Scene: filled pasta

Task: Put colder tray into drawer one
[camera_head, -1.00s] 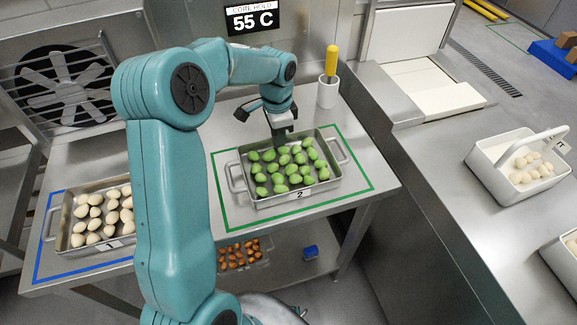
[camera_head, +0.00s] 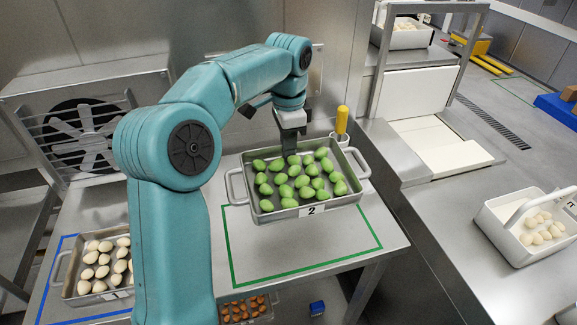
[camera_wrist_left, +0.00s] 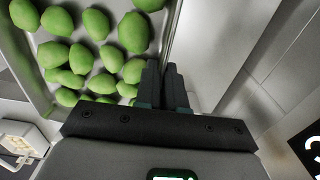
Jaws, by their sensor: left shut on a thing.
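A metal tray with label 2 (camera_head: 312,210), full of green filled pasta, is in the air above the table in the head view. My left gripper (camera_head: 291,152) is shut on the far rim of this tray. In the left wrist view the fingers (camera_wrist_left: 165,85) pinch the tray's wall beside the green pieces. My right gripper is not in view. I cannot make out a drawer marked one.
A green outline (camera_head: 300,268) on the table (camera_head: 330,240) is empty below the held tray. A white cup with a yellow-handled tool (camera_head: 342,120) is close behind the tray. A fan unit (camera_head: 85,130) stands at the left. White baskets stand on the right counter (camera_head: 450,220).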

